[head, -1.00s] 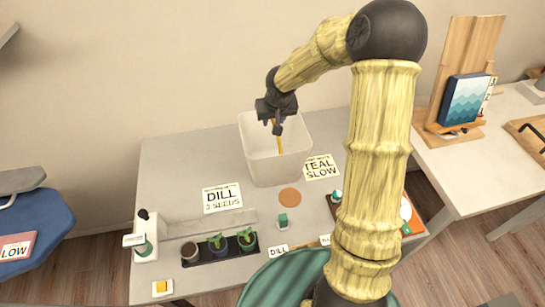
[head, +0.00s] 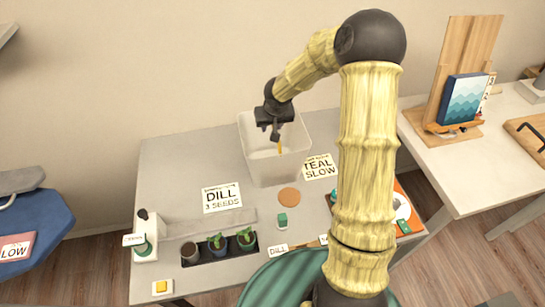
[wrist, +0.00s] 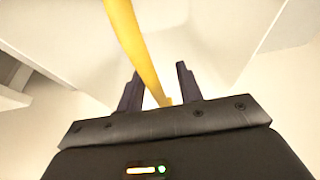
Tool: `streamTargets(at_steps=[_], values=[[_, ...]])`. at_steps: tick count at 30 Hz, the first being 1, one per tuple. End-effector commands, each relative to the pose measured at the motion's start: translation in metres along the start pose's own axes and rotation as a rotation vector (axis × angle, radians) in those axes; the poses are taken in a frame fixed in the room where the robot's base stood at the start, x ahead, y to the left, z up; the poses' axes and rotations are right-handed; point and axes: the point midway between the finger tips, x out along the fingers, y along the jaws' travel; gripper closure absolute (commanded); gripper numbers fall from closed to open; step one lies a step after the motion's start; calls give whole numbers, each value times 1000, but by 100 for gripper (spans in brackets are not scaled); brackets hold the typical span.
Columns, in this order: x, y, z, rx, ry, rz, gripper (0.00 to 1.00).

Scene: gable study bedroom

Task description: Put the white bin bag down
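A pale, square, open-topped bin (head: 263,171) stands upright at the back of the grey table. Its inside is whitish, and I cannot make out a separate white bag from the bin walls. My gripper (head: 276,137) points down into the bin's mouth. A yellow strap (head: 281,148) shows just below the fingers. In the wrist view the yellow strap (wrist: 137,48) runs down between the two fingers of my gripper (wrist: 160,70). The fingers stand apart, with gaps beside the strap. The strap's far end is out of view.
A "DILL 3 SEEDS" card (head: 222,198) and a "TEAL SLOW" card (head: 320,167) lie beside the bin. A round cork mat (head: 289,196) and a black tray (head: 225,253) with small pots are in front. Bare table lies left of the bin (head: 185,165).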

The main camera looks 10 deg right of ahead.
Motion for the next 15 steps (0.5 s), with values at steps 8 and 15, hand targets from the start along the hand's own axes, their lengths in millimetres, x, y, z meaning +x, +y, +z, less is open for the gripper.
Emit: streamTargets(at_steps=[8,15], values=[[3,1,1,3,0,1,64],[4,2,2,2,1,1,64]])
